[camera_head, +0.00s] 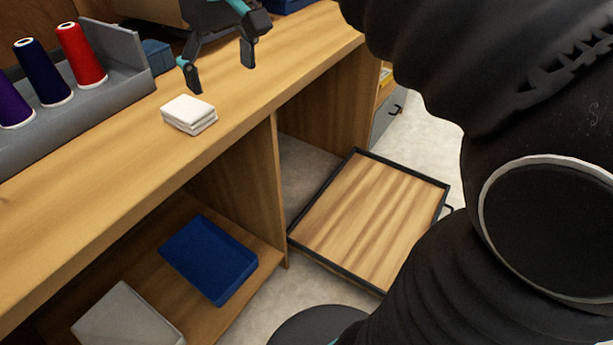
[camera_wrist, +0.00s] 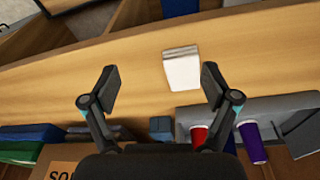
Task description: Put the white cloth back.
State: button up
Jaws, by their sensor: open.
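The white cloth (camera_head: 189,113) is a small folded stack lying flat on the wooden bench top, near its front edge. In the wrist view the white cloth (camera_wrist: 182,70) lies beyond the fingertips, toward the right finger. My gripper (camera_head: 219,72) is open and empty above the bench, just behind and to the right of the cloth, apart from it. The wrist view shows both fingers of my gripper (camera_wrist: 155,88) spread wide with bare wood between them.
A grey rack (camera_head: 115,88) holds purple, navy and red thread cones at the left. A wood-bottomed tray or drawer (camera_head: 367,221) with dark edges juts out beside the bench. Bench front is clear.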

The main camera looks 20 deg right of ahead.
jog(key=s+d+f+m+t, duration=0.1)
jog(key=s+d+f+m, duration=0.1)
jog(key=s+d+f, duration=0.2)
jog(key=s+d+f+m+t, duration=0.2)
jog(key=s+d+f, duration=0.2)
jog(key=s+f, duration=0.6)
notch_tip(320, 180, down, 4)
jog(key=shift+s+r+t, duration=0.2)
jog(key=shift+s+t, duration=0.05)
jog(key=shift+t, duration=0.05)
